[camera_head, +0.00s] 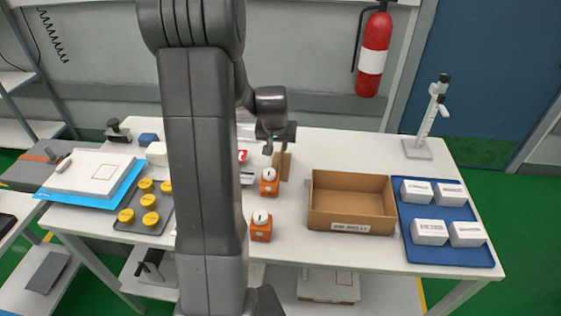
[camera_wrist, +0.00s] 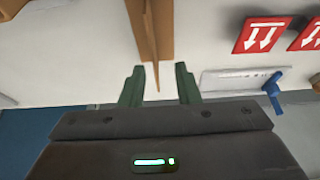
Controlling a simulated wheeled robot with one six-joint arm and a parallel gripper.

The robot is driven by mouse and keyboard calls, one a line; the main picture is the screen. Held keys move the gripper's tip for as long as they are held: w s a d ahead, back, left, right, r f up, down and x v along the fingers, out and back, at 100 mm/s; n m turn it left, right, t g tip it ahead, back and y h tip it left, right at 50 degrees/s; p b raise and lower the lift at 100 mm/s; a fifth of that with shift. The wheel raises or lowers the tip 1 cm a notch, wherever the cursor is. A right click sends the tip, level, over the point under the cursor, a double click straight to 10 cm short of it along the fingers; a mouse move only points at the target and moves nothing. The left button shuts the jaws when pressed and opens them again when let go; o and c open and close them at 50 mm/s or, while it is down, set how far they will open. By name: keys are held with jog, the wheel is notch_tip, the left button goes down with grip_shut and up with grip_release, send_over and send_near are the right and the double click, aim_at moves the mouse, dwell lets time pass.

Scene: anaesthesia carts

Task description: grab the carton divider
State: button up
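The carton divider is a thin brown cardboard piece (camera_head: 284,166) standing on the white table, left of the open brown carton (camera_head: 350,205). In the wrist view the divider (camera_wrist: 150,28) shows edge-on, and its narrow end reaches into the gap between my fingertips. My gripper (camera_head: 277,146) is above the divider, with its green fingers (camera_wrist: 160,72) spread. A gap shows on each side of the divider, wider on the right, and I see no contact. My arm hides part of the table's middle.
A blue tray with white boxes (camera_head: 450,255) lies right of the carton. Yellow-capped jars (camera_head: 149,201) are at left. A stand (camera_head: 418,148) rises at the back right.

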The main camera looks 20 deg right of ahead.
jog(key=x, duration=0.2)
jog(key=s+x, duration=0.1)
jog(key=x, duration=0.2)
jog(key=shift+d+f+p, duration=0.2)
jog(key=shift+f+p, duration=0.15)
jog(key=shift+f, duration=0.15)
jog(key=shift+w+d+f, duration=0.1)
jog(key=shift+w+f, duration=0.15)
jog(key=shift+f, duration=0.35)
grip_shut()
